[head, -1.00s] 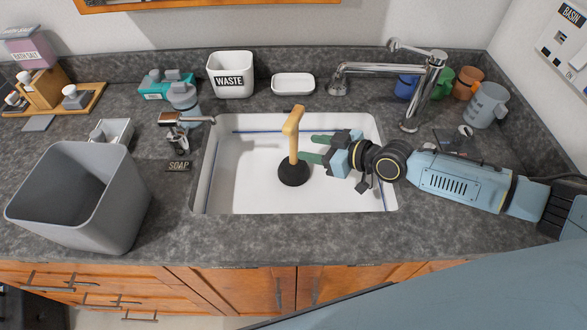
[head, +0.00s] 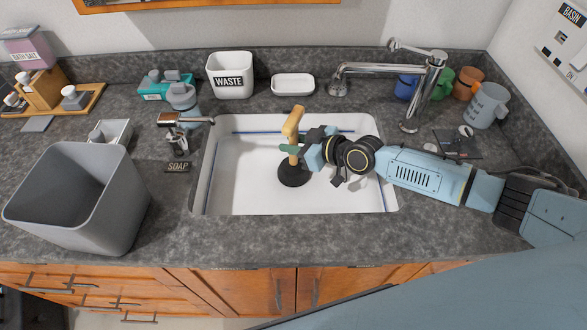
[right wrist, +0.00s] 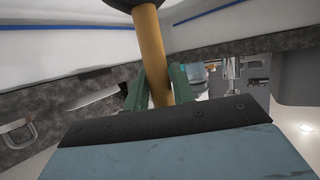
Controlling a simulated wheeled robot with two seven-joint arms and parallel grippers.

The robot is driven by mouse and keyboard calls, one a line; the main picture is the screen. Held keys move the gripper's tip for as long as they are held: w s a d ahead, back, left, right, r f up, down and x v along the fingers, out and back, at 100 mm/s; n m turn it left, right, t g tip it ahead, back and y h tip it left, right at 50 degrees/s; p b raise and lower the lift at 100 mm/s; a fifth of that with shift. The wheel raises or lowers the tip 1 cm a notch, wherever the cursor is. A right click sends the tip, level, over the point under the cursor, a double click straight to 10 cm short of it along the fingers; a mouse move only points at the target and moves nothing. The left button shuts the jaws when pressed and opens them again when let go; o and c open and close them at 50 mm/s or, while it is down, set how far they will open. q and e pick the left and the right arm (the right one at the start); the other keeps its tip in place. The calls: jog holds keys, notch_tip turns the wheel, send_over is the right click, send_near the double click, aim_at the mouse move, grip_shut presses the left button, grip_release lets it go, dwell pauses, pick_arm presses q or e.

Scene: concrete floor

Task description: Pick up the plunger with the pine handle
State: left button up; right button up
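The plunger (head: 293,122) stands nearly upright in the white sink, its pine handle up and its black rubber cup on the sink floor. My right gripper (head: 291,147) reaches in from the right at mid-handle, with its green fingers on either side of the handle. In the right wrist view the pine handle (right wrist: 153,55) fills the gap between the two fingers (right wrist: 158,90), so they look shut on it. Part of the black cup shows at the top edge there. My left gripper is not in view.
The sink (head: 240,190) is otherwise empty. A chrome faucet (head: 425,90) stands behind my right arm, near several cups. A grey bin (head: 110,215) stands left of the sink, by a soap dispenser (head: 180,130). A waste container (head: 231,72) and white dish (head: 293,85) are behind.

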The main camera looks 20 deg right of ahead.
grip_shut()
jog(key=shift+r, duration=0.1)
